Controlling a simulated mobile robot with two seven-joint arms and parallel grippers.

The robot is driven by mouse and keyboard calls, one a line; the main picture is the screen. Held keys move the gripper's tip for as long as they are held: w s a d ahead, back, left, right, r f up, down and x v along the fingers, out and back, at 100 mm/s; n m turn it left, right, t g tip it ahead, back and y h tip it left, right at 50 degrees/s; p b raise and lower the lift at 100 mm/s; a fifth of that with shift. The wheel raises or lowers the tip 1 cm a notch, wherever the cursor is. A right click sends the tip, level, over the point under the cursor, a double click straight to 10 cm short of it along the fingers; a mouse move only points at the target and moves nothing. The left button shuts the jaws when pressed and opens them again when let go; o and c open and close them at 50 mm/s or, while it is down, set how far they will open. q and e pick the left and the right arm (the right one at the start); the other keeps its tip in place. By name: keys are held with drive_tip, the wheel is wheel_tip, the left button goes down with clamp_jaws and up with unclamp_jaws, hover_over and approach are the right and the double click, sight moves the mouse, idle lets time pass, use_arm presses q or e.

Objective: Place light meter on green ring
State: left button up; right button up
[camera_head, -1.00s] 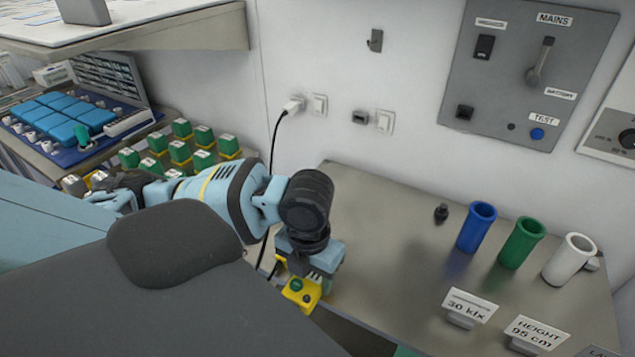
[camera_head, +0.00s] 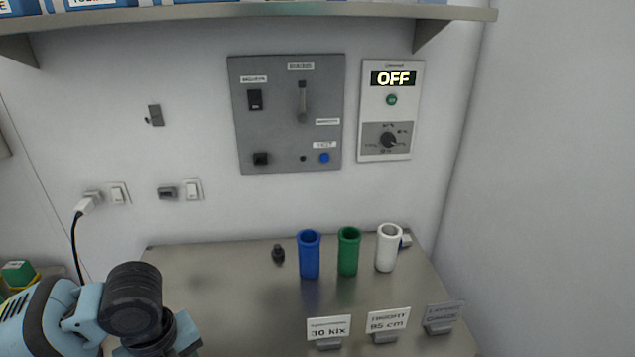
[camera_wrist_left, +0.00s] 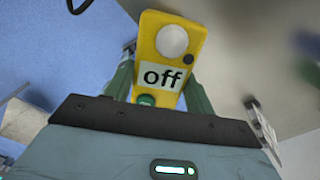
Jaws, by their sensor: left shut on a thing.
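The light meter (camera_wrist_left: 170,50) is a yellow box with a white dome, a dark knob, a green button and a label reading "off". It shows in the left wrist view. My left gripper (camera_wrist_left: 160,84) is shut on it, with a dark green finger on each side. In the head view only my left arm's wrist shows at the bottom left; its fingers and the meter are below the picture. I see no flat green ring in the current views. A green open-topped tube (camera_head: 348,252) stands on the metal table. My right gripper is not in view.
A blue tube (camera_head: 309,255) and a white tube (camera_head: 388,248) flank the green one. A small black object (camera_head: 278,254) lies left of them. Sign cards, including one reading 30 klx (camera_head: 328,328), stand in front. The wall panel display (camera_head: 393,79) reads OFF. The table's (camera_head: 225,290) left part is clear.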

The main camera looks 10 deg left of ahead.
use_arm(q)
drive_tip(key=n, duration=0.2)
drive_tip(key=w+d+n, duration=0.1)
drive_tip(key=n, duration=0.2)
drive_tip(key=r+n, duration=0.1)
drive_tip(key=n, duration=0.1)
drive_tip(key=shift+w+d+r, duration=0.1)
drive_tip(key=shift+w+d, duration=0.05)
drive_tip(key=shift+d, duration=0.15)
drive_tip(key=d+r+n, duration=0.1)
drive_tip(key=n, duration=0.5)
drive_tip(key=w+d+r+n, duration=0.1)
drive_tip(key=n, duration=0.5)
drive_tip(key=w+d+r+n, duration=0.1)
drive_tip(key=n, duration=0.5)
drive_tip(key=shift+w+d+r+n, duration=0.2)
drive_tip(key=shift+w+d+n, duration=0.1)
drive_tip(key=shift+n, duration=0.1)
